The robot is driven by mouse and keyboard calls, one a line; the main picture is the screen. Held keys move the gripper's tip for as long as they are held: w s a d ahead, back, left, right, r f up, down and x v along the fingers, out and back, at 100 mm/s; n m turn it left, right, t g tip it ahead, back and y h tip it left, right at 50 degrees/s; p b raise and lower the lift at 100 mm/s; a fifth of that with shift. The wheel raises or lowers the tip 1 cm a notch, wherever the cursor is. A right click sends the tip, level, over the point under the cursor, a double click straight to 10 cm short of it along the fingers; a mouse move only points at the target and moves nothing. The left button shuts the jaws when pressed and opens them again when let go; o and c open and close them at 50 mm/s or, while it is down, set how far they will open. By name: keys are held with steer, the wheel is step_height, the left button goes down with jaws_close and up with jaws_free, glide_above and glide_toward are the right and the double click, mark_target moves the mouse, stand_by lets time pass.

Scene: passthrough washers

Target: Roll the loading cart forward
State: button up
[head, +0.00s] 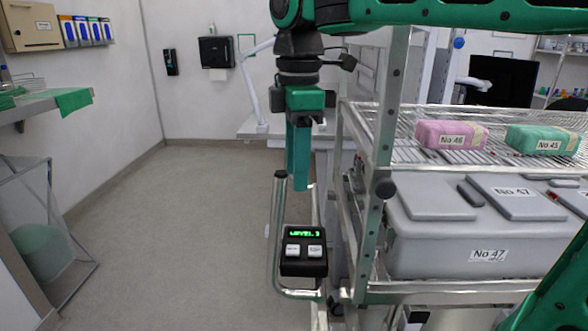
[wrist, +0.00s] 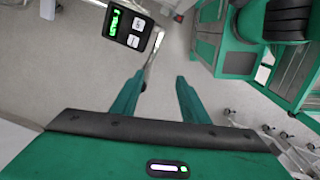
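The loading cart (head: 384,135) is a metal frame on the right in the head view. Its push handle (head: 278,225) is a bent metal tube on the cart's left side. A black control box (head: 304,262) with a green display, apparently "LEVEL 3", and two white buttons sits at the handle. The box also shows in the wrist view (wrist: 129,26), at the top. My gripper (head: 300,188) points down just above and beside the handle's upper end. In the wrist view its fingers (wrist: 160,77) are apart with nothing visibly held; the handle tube runs near the left finger.
The cart carries a grey bin (head: 440,240) marked No 47, and pink (head: 450,134) and green (head: 530,140) packs on its wire shelf. Open floor (head: 170,230) lies to the left. A clear-sided bin (head: 45,230) and a shelf (head: 40,106) stand along the left wall.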

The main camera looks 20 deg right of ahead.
step_height(320, 180, up, 12)
stand_by(1.6)
steer(key=shift+s+d, duration=0.1)
steer(key=shift+c, duration=0.6)
